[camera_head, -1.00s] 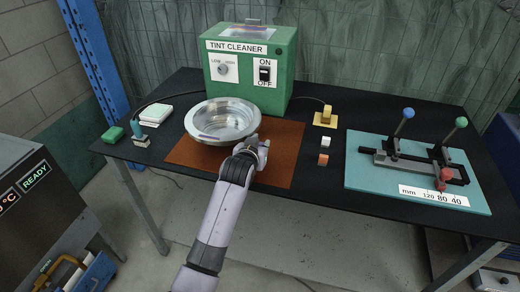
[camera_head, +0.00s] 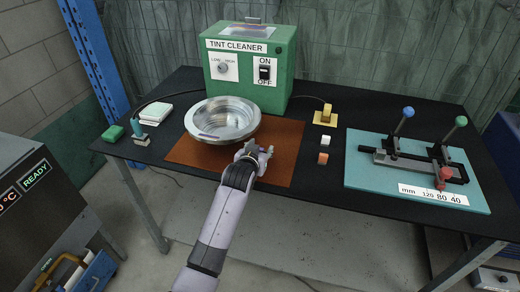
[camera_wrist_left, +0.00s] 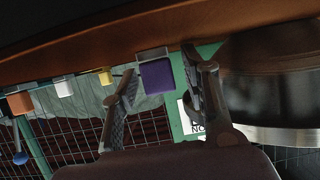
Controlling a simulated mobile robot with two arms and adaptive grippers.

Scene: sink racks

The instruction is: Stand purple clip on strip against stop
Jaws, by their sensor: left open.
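A purple clip (camera_wrist_left: 157,76) with a grey part at its base shows in the left wrist view, at the brown mat (camera_head: 184,155). That view is upside down. My left gripper (camera_head: 255,151) is open, low over the mat in front of the metal bowl. Its fingers (camera_wrist_left: 165,66) lie to either side of the clip in the wrist picture; I cannot tell whether they touch it. In the head view I cannot make out the clip near the gripper. The teal fixture board (camera_head: 365,177) at right carries a dark bar (camera_head: 405,163). My right gripper is not in view.
The metal bowl (camera_head: 222,118) stands close behind my left gripper, before the green cleaner (camera_head: 250,82). White (camera_head: 326,141), orange (camera_head: 323,158) and yellow (camera_head: 325,115) pieces stand right of the mat. Blue (camera_head: 408,112) and green (camera_head: 460,121) knobs rise on levers above the board.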

